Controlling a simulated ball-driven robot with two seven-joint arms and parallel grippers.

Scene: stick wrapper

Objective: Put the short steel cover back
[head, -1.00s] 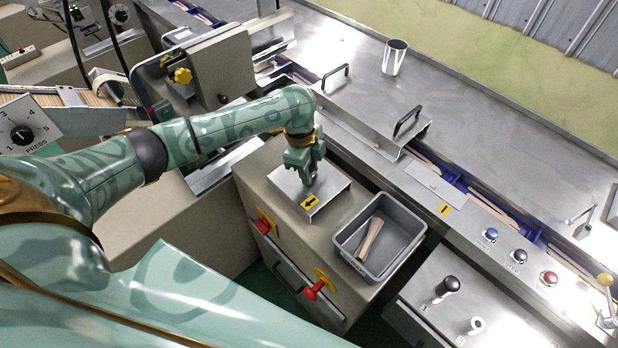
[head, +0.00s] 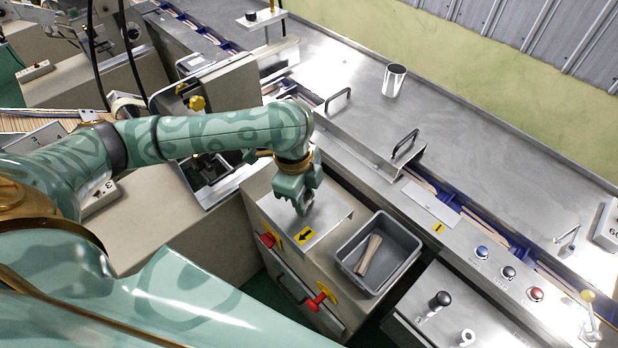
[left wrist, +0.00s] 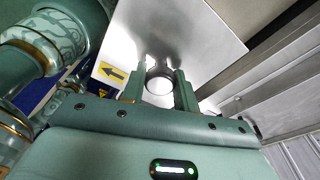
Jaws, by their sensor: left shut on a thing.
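The short steel cover (head: 325,217) is a bright folded plate with a yellow arrow label. It is over the beige cabinet top, left of the grey bin; I cannot tell how much gap is under it. My left gripper (head: 303,204) points down onto its middle and is shut on it. In the left wrist view the fingers (left wrist: 160,84) meet the cover (left wrist: 205,35), with the arrow label at the left; the gripped part is mostly hidden. The blue stick channel (head: 475,222) shows uncovered right of the longer two-handled cover (head: 365,135). My right gripper is not in view.
The grey bin (head: 347,262) with light sticks stands close right of the cover. Red knobs (head: 318,301) stick out of the cabinet front. A steel cup (head: 394,80) stands on the machine top. Buttons (head: 508,272) line the channel's near side.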

